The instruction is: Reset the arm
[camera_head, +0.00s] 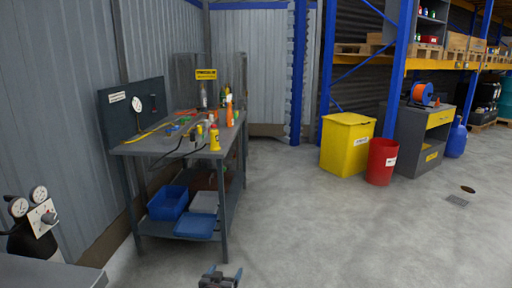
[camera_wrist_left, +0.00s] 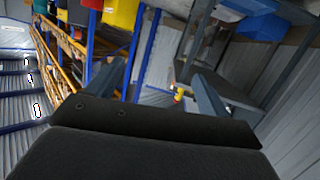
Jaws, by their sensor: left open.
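My left gripper (camera_head: 221,272) shows at the bottom edge of the head view, low over the concrete floor. Its two fingers stand apart with nothing between them. In the left wrist view the gripper (camera_wrist_left: 157,70) also shows open and empty, with both fingers spread above its dark body. That view is turned over, with the bench and shelving hanging from the top. Most of my left arm is hidden below the head view. My right gripper is not in either view.
A grey workbench (camera_head: 160,147) with bottles and tools on top stands at the left. Blue bins (camera_head: 167,203) sit on its lower shelf. A yellow bin (camera_head: 346,145), a red bucket (camera_head: 381,161) and a grey cabinet (camera_head: 405,140) stand right. The middle floor is clear.

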